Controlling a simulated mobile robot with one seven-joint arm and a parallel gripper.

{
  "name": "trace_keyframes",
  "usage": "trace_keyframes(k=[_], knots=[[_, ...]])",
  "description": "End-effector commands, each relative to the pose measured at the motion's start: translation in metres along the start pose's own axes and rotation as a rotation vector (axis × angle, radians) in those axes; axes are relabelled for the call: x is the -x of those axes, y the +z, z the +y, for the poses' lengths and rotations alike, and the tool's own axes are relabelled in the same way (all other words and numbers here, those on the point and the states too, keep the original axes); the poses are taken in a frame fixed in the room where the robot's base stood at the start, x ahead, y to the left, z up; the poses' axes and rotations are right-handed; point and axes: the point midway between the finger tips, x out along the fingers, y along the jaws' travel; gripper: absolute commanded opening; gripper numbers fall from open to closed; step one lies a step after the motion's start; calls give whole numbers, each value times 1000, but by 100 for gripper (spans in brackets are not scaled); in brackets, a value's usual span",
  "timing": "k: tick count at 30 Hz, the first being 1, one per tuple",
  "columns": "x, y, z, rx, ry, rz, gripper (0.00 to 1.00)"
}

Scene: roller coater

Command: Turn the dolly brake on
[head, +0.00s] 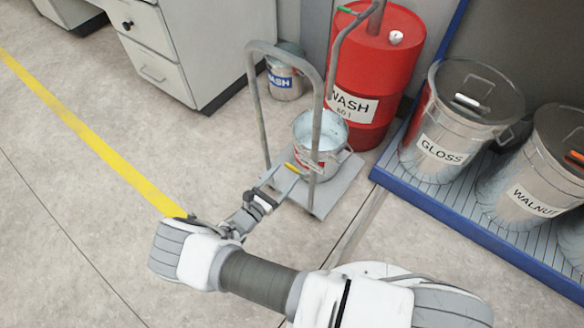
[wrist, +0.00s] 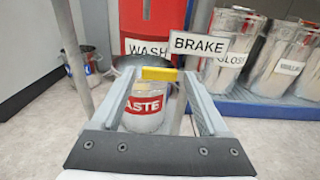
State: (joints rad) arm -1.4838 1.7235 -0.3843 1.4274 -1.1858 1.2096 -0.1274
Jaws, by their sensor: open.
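The dolly (head: 340,190) is a grey platform with a tall tubular handle frame (head: 318,100). A small yellow brake lever (head: 292,168) sits low at the near side of the frame. In the wrist view the yellow lever (wrist: 158,73) lies level in the middle, with a white BRAKE sign (wrist: 198,43) above and to its right. My gripper (head: 276,182) is open and empty, just in front of the lever. In the wrist view the lever appears between the fingertips of my gripper (wrist: 157,80); I cannot tell whether they touch it.
A metal WASTE bucket (head: 320,135) stands on the dolly behind the lever. A red WASH drum (head: 375,75) is behind it. GLOSS (head: 440,150) and WALNUT (head: 530,195) cans stand on a blue-edged platform at right. The floor at left is clear.

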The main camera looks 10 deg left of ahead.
Motion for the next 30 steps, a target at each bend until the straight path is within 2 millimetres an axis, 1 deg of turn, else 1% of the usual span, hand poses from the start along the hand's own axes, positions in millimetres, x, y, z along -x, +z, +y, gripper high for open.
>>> trace_keyframes(k=[1,3,6,9,12,19,20,21,26,30], knots=[[-10,-2,-1,0,-2,-2,78],[-21,-2,-1,0,-2,-1,78],[-34,-1,0,-1,-1,-1,78],[-41,0,0,0,-1,0,78],[-44,0,0,0,0,0,78],[-45,0,0,0,0,0,78],[-45,0,0,0,0,0,76],[-45,0,0,0,0,0,68],[-45,0,0,0,0,0,40],[-45,0,0,0,0,0,14]])
